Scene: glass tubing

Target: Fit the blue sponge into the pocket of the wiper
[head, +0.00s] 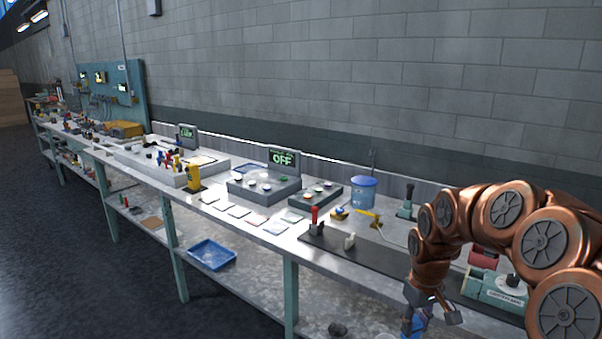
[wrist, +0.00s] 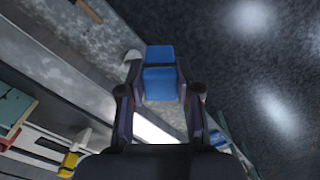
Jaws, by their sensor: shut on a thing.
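My gripper (head: 432,304) hangs low at the right of the head view, at the front edge of the bench. It is shut on the blue sponge (wrist: 161,82), which sits between the two fingers in the wrist view. The sponge also shows as a small blue patch under the gripper in the head view (head: 412,325). In the wrist view the sponge is above the lower shelf and the floor, with nothing seen touching it but the fingers. I cannot make out the wiper or its pocket for certain in either view.
The long bench (head: 262,232) runs from front right to far left. A dark mat (head: 362,258), a blue tub (head: 364,191) and button boxes (head: 264,187) stand on it. A blue tray (head: 212,254) lies on the lower shelf. The floor (head: 95,270) in front is clear.

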